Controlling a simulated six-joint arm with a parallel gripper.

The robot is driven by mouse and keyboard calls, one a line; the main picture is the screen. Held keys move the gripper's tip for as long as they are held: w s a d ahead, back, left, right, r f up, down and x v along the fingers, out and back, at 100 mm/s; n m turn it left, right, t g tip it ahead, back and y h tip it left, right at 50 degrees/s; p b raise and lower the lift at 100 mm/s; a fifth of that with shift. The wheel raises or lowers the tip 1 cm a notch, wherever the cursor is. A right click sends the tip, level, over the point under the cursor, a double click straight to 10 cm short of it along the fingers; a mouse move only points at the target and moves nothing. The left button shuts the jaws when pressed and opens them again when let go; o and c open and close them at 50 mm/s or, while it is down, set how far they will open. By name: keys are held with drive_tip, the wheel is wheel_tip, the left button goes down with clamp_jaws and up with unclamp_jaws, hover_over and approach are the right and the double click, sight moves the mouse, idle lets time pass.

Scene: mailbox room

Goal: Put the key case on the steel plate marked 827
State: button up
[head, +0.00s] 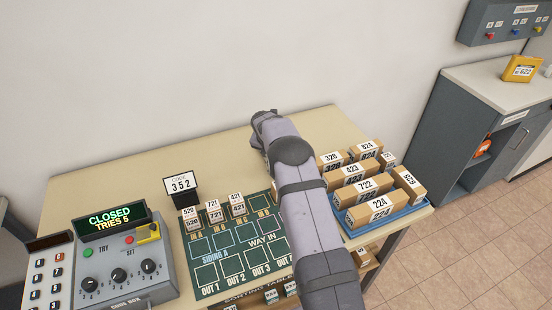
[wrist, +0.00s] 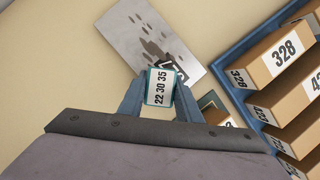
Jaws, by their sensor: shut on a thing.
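In the wrist view, my gripper (wrist: 160,92) is shut on a small teal-edged case (wrist: 160,86) with a white face reading 22 30 35. No other key case shows, but its kind is not clear from this face. A grey steel plate (wrist: 140,35) with dark smudges lies on the table just beyond the fingertips. Its black marking is partly covered by the held case, so I cannot read the number. The case overlaps the plate's near edge in the picture; I cannot tell whether they touch. In the head view my arm hides the fingers, case and plate.
A blue tray (head: 392,224) of numbered cartons stands to the right, close to my gripper.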

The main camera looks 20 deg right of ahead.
drive_tip(key=shift+f, duration=0.1)
drive_tip(key=o, duration=1.1)
drive_tip(key=b+v, duration=0.3)
drive_tip(key=v, duration=0.9)
drive_tip(key=s+a+f+m+g+y, duration=0.1)
drive_tip(key=s+a+m, duration=0.3)
drive_tip(key=s+m, duration=0.5)
drive_tip(key=s+a+f+m+g+y, duration=0.1)
drive_tip(key=s+a+m, duration=0.3)
drive_tip(key=s+m, duration=0.5)
drive_tip(key=s+a+f+m+g+y, duration=0.1)
drive_tip(key=s+a+m, duration=0.3)
drive_tip(key=s+m, duration=0.5)
drive_tip(key=s, duration=1)
drive_tip(key=shift+s+a, duration=0.15)
drive_tip(key=shift+a, duration=0.2)
